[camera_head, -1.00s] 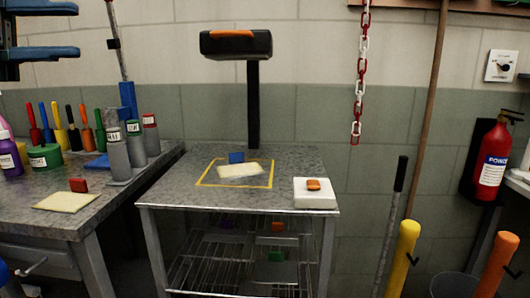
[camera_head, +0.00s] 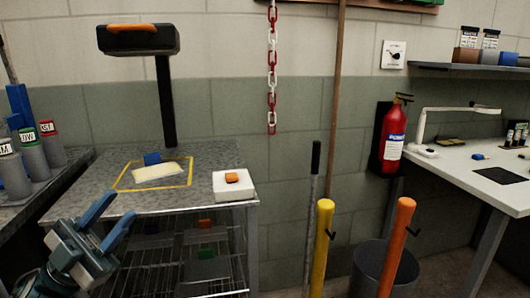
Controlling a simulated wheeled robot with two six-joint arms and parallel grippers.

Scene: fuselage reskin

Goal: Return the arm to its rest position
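My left gripper (camera_head: 108,218) is at the lower left of the head view, in front of the metal cart (camera_head: 90,192). Its two blue fingers are spread apart with nothing between them. My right gripper does not show.
On the cart top lie a cream sheet (camera_head: 158,172) with a blue block (camera_head: 152,158) inside a yellow outline, and a white box (camera_head: 233,187) with an orange piece. Yellow (camera_head: 321,245) and orange (camera_head: 397,245) posts, a bin (camera_head: 372,262) and a white table (camera_head: 470,168) stand right.

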